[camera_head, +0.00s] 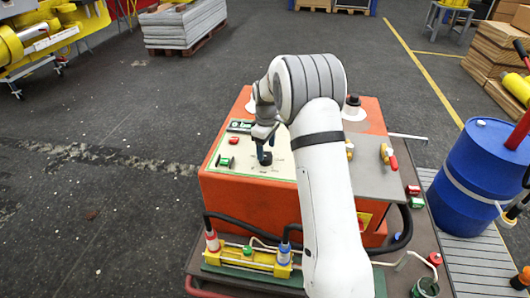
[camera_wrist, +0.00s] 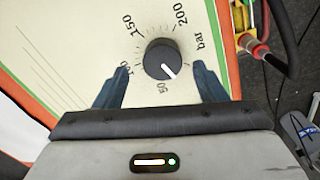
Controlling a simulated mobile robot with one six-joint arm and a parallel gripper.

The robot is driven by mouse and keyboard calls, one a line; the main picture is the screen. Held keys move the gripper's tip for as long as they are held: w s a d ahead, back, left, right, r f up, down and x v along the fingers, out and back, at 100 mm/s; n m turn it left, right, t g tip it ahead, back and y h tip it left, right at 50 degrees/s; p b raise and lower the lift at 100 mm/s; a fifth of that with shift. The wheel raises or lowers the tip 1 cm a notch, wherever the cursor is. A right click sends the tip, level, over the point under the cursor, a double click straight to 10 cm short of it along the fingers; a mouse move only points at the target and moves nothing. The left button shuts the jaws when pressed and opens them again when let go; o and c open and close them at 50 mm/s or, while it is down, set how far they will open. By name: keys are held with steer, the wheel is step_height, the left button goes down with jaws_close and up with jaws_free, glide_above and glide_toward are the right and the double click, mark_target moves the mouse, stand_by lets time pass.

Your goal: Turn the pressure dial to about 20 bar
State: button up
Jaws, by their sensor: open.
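The pressure dial (camera_wrist: 160,55) is a round black knob on a cream panel (camera_wrist: 80,40) with printed numbers from 50 to 200 and the word bar. Its white pointer aims down and right, to the right of the 50 mark, on the low side of it. In the wrist view my gripper (camera_wrist: 160,67) is open, with one finger left and one right of the knob. I cannot tell whether either finger touches it. In the head view my gripper (camera_head: 265,150) is over the panel on the orange box (camera_head: 240,205), and the dial is hard to make out there.
Red and green buttons (camera_head: 226,162) sit left of my gripper on the panel. A grey plate with valves (camera_head: 388,158) lies to the right. Yellow fittings with hoses (camera_head: 250,257) are in front. A blue barrel (camera_head: 475,175) stands at the right.

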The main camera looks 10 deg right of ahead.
mark_target(266, 155)
step_height(266, 155, up, 4)
steer(key=shift+r, duration=0.4)
steer(key=shift+s+r, duration=0.15)
steer(key=shift+r, duration=0.15)
steer(key=s+r+m+p, duration=0.2)
steer(key=s+r, duration=0.6)
steer(key=s, duration=0.1)
steer(key=s+r+m+t+p, duration=0.1)
steer(key=s+r+m, duration=0.2)
steer(key=s, duration=1.1)
steer(key=s+a+r+m+t+p, duration=0.1)
steer(key=s+m, duration=0.3)
steer(key=s, duration=0.9)
steer(key=shift+s+a+r+m+p, duration=0.15)
steer(key=shift+s+r+m+p, duration=0.3)
steer(key=shift+r, duration=0.45)
steer(key=shift+w, duration=0.15)
steer(key=shift+c, duration=0.5)
